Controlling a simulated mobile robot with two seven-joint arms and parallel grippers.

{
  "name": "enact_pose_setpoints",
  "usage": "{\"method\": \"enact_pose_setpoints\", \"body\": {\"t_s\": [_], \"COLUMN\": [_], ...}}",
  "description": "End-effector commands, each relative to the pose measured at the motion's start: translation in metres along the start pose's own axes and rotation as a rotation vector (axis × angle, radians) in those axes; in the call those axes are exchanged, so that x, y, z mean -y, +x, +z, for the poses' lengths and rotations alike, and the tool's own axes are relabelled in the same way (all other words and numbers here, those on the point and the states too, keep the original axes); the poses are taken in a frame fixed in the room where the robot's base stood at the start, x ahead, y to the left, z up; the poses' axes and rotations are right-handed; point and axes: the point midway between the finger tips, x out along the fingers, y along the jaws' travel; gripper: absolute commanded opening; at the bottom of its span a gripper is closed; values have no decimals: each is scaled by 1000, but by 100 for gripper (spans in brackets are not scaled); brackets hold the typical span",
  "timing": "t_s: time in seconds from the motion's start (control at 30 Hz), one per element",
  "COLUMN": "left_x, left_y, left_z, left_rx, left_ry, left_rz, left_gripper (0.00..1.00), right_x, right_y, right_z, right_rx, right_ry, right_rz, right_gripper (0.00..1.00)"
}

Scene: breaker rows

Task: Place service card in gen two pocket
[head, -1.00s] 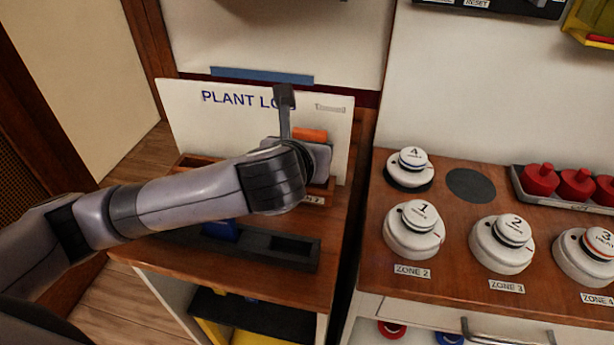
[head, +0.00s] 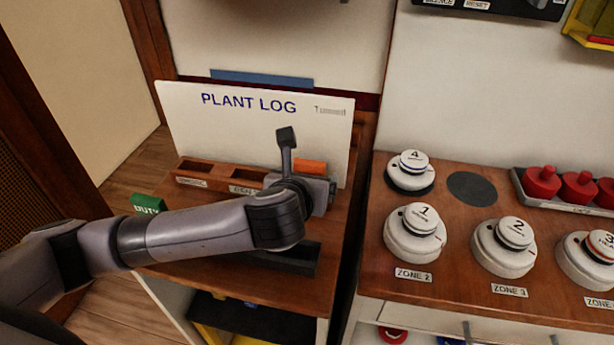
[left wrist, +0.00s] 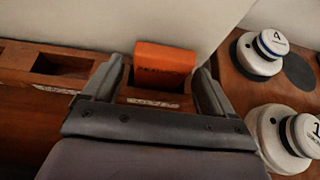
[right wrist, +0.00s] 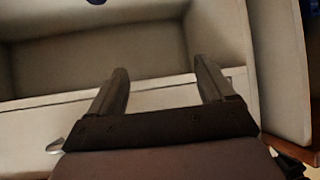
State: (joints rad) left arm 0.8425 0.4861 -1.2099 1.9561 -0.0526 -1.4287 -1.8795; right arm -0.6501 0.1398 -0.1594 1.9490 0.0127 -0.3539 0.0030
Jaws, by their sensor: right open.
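An orange card (left wrist: 163,62) stands upright at the rightmost pocket of the wooden rack (left wrist: 35,82); its print is too small to read. It also shows in the head view (head: 310,166). The label (left wrist: 153,103) below that pocket is blurred; I cannot tell how deep the card sits. My left gripper (left wrist: 158,75) is open, one finger on each side of the card. In the head view my left wrist hides the right end of the rack. The middle pocket's label (head: 245,189) starts with "GEN". My right gripper (right wrist: 162,75) is open and empty.
A PLANT LOG board (head: 240,120) stands behind the rack. A green DUTY card (head: 147,205) is at the desk's left edge. A black tray (head: 290,258) lies under my left arm. Round white bases (head: 412,238) stand on the right desk. My right gripper faces a pale, open compartment (right wrist: 130,45).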

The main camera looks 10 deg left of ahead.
Motion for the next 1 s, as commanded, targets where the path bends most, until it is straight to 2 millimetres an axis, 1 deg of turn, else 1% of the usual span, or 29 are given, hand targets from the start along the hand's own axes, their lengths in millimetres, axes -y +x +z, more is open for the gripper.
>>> {"method": "enact_pose_setpoints", "body": {"t_s": [0.33,0.47,0.57,0.8,1.0], "left_x": [0,1,0,1,1], "left_y": [-2,-13,-28,-75,-106], "left_z": [4,4,4,4,4], "left_rx": [2,1,1,2,1], "left_ry": [0,1,0,-1,0], "left_rz": [-1,-3,-3,-5,-3], "left_gripper": [86,86,86,86,86], "right_x": [0,0,0,0,0], "right_y": [1,0,-1,-4,-5], "right_z": [0,-1,-3,-6,-8], "right_rx": [-1,-1,-1,-1,-2], "right_ry": [0,0,0,0,0], "right_rz": [0,0,0,0,0], "right_gripper": [82,82,82,82,82]}}
